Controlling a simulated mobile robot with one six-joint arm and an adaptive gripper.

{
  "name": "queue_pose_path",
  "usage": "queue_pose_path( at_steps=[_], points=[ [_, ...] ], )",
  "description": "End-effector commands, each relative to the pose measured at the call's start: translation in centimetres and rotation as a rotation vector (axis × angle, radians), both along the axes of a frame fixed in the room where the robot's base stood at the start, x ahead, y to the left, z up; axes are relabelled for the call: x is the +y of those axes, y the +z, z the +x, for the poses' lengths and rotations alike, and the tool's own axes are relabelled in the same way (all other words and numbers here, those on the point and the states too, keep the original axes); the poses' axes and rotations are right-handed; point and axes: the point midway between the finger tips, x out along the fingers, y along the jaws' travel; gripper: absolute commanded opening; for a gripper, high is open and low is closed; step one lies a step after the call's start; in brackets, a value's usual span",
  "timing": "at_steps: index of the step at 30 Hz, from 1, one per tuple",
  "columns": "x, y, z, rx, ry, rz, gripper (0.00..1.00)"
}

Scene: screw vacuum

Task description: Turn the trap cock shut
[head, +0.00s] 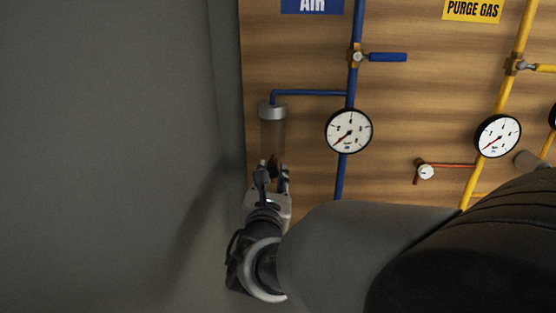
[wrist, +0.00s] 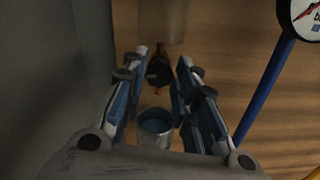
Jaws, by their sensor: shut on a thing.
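The trap (head: 272,130) is a clear cylinder with a grey cap, hanging from the blue pipework on the wooden panel. Its lower part shows at the top of the wrist view (wrist: 163,22). The trap cock (wrist: 159,71), dark with red parts, is at the trap's bottom between my fingers. In the head view the cock (head: 272,161) is mostly hidden by the fingers. My gripper (head: 271,178) reaches up from below and is shut on the cock; the fingers stand on either side of it in the wrist view (wrist: 164,66). Which way the cock's handle is turned is hard to tell.
A small cup with blue inside (wrist: 156,122) is below the cock, between the fingers. A blue pipe (head: 341,178) with a gauge (head: 349,131) and a blue-handled valve (head: 387,57) runs to the right. A grey wall (head: 110,150) is close on the left.

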Motion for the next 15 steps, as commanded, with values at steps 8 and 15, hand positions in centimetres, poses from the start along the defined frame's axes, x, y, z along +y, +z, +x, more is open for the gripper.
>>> queue_pose_path(
  at_steps=[8,15],
  points=[
    [0.01,0.0,-0.01,0.0,0.0,0.001,0.03],
    [-0.03,-0.27,0.01,-0.006,-0.001,0.057,0.03]
  ],
)
